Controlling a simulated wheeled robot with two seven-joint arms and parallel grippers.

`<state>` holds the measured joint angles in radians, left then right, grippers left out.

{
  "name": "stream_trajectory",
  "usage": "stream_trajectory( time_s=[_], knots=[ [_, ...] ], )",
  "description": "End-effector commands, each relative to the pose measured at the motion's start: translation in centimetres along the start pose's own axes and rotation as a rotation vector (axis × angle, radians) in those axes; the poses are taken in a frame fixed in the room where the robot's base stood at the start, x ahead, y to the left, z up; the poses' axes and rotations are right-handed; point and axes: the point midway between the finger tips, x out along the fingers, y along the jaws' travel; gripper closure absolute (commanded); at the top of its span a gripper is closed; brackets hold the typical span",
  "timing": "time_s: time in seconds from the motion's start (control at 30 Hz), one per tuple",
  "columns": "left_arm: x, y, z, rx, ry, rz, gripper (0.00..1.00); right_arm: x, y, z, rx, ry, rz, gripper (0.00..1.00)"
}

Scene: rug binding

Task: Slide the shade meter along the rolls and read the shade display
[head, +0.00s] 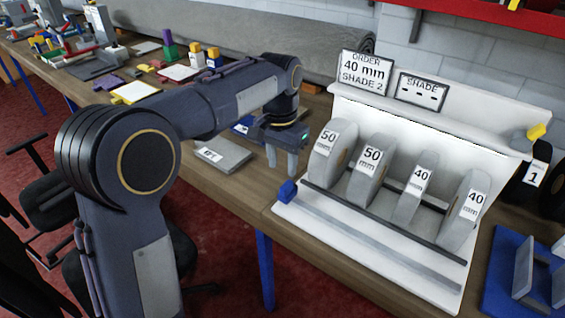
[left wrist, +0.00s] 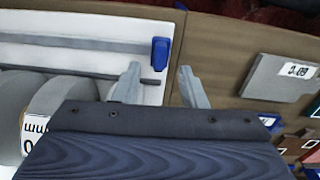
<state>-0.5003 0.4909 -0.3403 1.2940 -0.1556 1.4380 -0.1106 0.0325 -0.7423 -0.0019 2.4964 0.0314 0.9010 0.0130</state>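The shade meter appears to be the small blue block (head: 287,191) at the left end of the grey front rail (head: 370,243) on the white rack. It also shows in the left wrist view (left wrist: 160,54). Several grey rolls stand in the rack, labelled 50 mm (head: 325,142), 50 mm (head: 371,160), 40 mm (head: 421,180) and 40 mm (head: 473,204). The shade display (head: 422,90) shows only dashes. The order card (head: 366,72) reads 40 mm, shade 2. My left gripper (head: 281,166) is open and empty, above and behind the blue block, apart from it. My right gripper is not in view.
A grey plate (head: 222,155) with a label lies left of the rack. A black item labelled 1 (head: 533,175) and a blue tray (head: 500,296) are at the right. A long grey carpet roll (head: 215,32) lies behind. Small coloured parts crowd the table's far left.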

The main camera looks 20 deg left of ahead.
Motion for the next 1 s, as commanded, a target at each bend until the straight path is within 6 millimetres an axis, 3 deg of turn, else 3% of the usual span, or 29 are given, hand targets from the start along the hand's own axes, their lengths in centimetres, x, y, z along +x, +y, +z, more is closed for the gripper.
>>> stream_trajectory(
  time_s=[0.1,0.23,0.6,1.0],
  knots=[
    [0.5,0.6,-1.1,0.021,-0.018,-0.027,0.62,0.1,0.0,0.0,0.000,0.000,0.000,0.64],
    [1.6,0.6,-1.2,0.022,-0.021,-0.031,0.62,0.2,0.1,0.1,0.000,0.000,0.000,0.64],
    [7.1,0.4,-1.1,0.022,-0.020,-0.029,0.62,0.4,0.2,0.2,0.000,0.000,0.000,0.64],
    [8.1,0.4,-1.1,0.021,-0.017,-0.028,0.62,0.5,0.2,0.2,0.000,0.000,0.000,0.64]
  ],
)
